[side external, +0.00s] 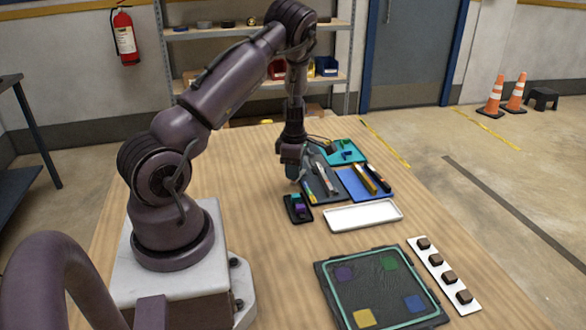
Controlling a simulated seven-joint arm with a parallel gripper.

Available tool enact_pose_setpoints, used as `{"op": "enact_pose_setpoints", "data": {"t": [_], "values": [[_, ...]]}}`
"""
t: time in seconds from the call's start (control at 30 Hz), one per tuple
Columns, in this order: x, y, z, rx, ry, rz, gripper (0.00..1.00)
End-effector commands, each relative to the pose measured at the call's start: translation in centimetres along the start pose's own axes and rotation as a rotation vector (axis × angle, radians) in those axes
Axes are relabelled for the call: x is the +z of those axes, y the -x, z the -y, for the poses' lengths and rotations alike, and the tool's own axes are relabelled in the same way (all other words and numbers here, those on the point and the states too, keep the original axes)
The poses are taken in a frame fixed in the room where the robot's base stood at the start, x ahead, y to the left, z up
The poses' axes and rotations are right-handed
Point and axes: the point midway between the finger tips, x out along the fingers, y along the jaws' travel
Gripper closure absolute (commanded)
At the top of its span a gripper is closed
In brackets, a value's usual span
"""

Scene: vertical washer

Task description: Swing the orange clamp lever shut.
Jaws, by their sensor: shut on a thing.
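My gripper (293,168) points down at the far middle of the table, at the left edge of a dark grey tray (331,197). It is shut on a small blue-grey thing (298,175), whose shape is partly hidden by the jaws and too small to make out. I cannot pick out an orange clamp lever for certain. An orange-yellow bar (353,183) lies on a blue tray (380,193) to the right of my gripper, apart from it.
A small black tray (304,217) with teal and purple blocks and a white tray (363,215) lie in front. Nearer are a dark mat (385,290) with coloured squares and a white strip (441,270) with several dark blocks. A teal tray (340,145) is behind.

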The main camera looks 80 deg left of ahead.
Motion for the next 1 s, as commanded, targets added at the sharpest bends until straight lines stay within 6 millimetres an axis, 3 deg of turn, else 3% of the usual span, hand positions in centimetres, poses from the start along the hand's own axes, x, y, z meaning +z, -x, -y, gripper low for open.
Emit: {"op": "enact_pose_setpoints", "data": {"t": [0.37, 0.4, 0.5, 0.83, 1.0], "values": [[0.1, 0.1, 0.0, -0.001, 0.005, 0.003, 1.00], [0.1, 0.1, 0.0, -0.001, 0.005, 0.004, 0.64], [0.1, 0.1, 0.0, -0.001, 0.004, 0.003, 0.47], [0.1, 0.5, 0.0, 0.001, 0.003, 0.002, 0.47], [0.2, 3.0, 0.0, 0.003, 0.001, 0.003, 0.47]]}}
